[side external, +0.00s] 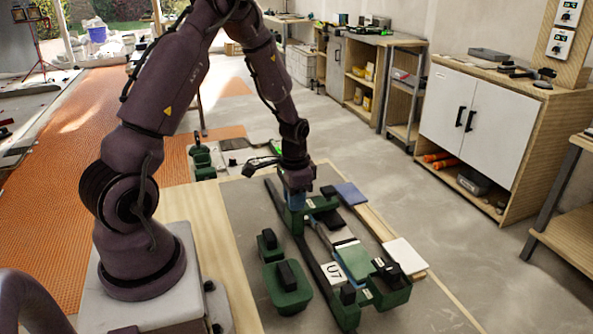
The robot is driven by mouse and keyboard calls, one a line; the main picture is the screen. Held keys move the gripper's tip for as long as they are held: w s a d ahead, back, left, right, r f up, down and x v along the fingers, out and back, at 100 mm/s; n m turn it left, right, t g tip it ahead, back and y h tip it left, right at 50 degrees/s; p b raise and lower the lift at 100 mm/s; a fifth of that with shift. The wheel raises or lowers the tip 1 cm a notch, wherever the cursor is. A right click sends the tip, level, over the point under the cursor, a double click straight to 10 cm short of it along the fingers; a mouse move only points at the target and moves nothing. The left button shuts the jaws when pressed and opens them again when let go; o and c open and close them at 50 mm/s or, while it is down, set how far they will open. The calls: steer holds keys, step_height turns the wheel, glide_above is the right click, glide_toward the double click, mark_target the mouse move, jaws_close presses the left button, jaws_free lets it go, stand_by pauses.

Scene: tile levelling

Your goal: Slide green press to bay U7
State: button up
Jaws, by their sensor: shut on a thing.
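My gripper (298,192) points down at the far end of a pair of dark rails on the bench. It is shut on the green press (293,220), a green body with dark parts set across the rails. The fingertips are small and partly hidden, so the exact grip point is unclear. A white label reading U7 (333,273) lies nearer the camera, along the left rail (318,262). A second green block with black knobs (372,295) sits across the near end of the rails.
Two green blocks with black handles (287,287) (268,243) stand left of the rails. A blue tile (350,193) and a white tile (405,256) lie on a wooden strip to the right. The grey bench top (440,312) is clear at the near right.

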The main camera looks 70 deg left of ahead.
steer(key=shift+w+d, duration=0.1)
steer(key=shift+d, duration=7.95)
steer(key=o, duration=0.8)
step_height(320, 180, up, 7)
steer(key=s+r+t, duration=0.2)
steer(key=s+r, duration=0.1)
steer(key=r, duration=0.3)
steer(key=s+d+r+t, duration=0.1)
steer(key=s+r, duration=0.3)
steer(key=r, duration=0.3)
steer(key=s+d+r+t, duration=0.1)
steer(key=s+r+t, duration=0.1)
steer(key=s+r, duration=0.2)
steer(key=shift+s+d+r+t, duration=0.1)
steer(key=shift+s+r+t, duration=0.05)
steer(key=shift+r, duration=0.5)
steer(key=shift+s+d+r+t, duration=0.1)
steer(key=shift+r+t, duration=0.05)
steer(key=shift+r, duration=0.45)
